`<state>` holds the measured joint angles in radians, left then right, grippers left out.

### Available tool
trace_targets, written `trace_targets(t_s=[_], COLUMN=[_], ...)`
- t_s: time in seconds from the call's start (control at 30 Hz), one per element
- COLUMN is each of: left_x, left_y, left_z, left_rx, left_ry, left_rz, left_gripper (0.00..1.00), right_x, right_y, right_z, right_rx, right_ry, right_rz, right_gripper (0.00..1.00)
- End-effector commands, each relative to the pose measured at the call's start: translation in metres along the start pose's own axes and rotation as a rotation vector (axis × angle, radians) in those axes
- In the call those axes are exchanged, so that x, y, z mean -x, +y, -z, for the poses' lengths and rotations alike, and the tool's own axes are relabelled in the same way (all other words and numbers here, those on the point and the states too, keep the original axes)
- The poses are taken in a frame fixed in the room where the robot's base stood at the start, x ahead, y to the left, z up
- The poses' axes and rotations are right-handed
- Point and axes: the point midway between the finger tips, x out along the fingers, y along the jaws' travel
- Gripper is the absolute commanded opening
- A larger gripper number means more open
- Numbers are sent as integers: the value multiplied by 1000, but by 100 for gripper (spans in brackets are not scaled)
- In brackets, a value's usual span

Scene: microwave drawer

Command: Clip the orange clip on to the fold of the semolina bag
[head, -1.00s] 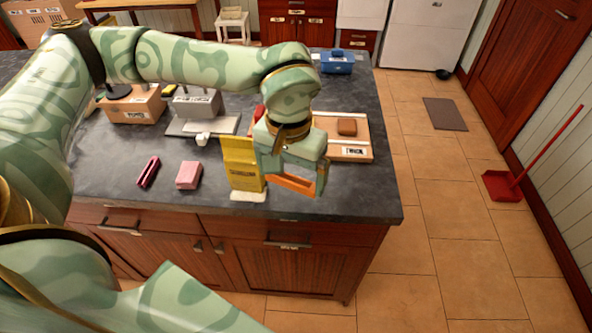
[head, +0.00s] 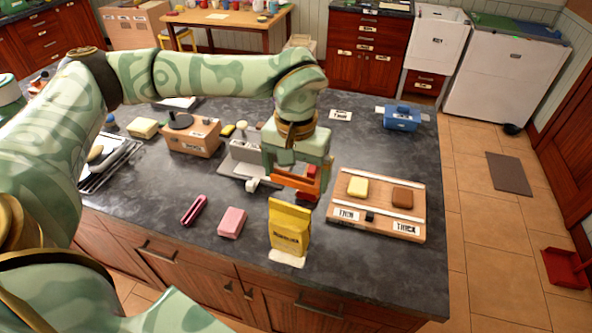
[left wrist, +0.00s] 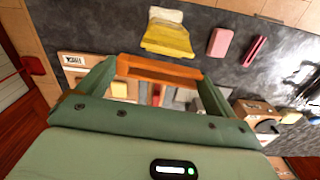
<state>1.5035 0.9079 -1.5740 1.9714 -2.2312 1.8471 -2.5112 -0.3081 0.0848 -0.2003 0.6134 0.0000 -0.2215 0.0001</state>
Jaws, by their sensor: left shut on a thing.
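The yellow semolina bag (head: 289,230) stands upright on a small white base near the counter's front edge. It also shows in the left wrist view (left wrist: 168,38). Its fold is too small to make out. My left gripper (head: 299,170) is shut on the orange clip (head: 293,182). The clip is above the counter, just beyond the top of the bag in the head view, and appears apart from it. In the left wrist view the clip (left wrist: 160,71) spans the space between the two fingers. My right gripper is not in view.
A wooden board (head: 377,222) with a yellow and a brown block lies right of the bag. A pink block (head: 232,222) and a dark pink clip-like item (head: 194,210) lie to its left. A grey device (head: 246,158) and a cardboard box (head: 192,138) stand behind. A blue container (head: 402,118) is at back right.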

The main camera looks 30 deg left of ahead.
Motion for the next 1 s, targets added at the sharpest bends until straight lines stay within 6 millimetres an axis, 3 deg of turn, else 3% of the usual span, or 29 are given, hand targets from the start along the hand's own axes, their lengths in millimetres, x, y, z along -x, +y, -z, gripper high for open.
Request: trace_targets(t_s=[0.07, 0.17, 0.6, 1.0], left_x=[3, -10, -51, -64], left_y=[0, 0, 0, 0], left_z=[-1, 0, 0, 0], left_rx=[0, -1, -1, -1], left_ry=[-1, -2, -2, 0], left_rz=[1, 1, 0, 0], left_gripper=[72, 72, 72, 72], right_x=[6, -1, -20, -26], right_y=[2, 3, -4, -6], right_z=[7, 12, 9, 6], right_rx=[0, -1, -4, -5], right_ry=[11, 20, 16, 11], right_rz=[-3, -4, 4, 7], right_gripper=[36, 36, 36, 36])
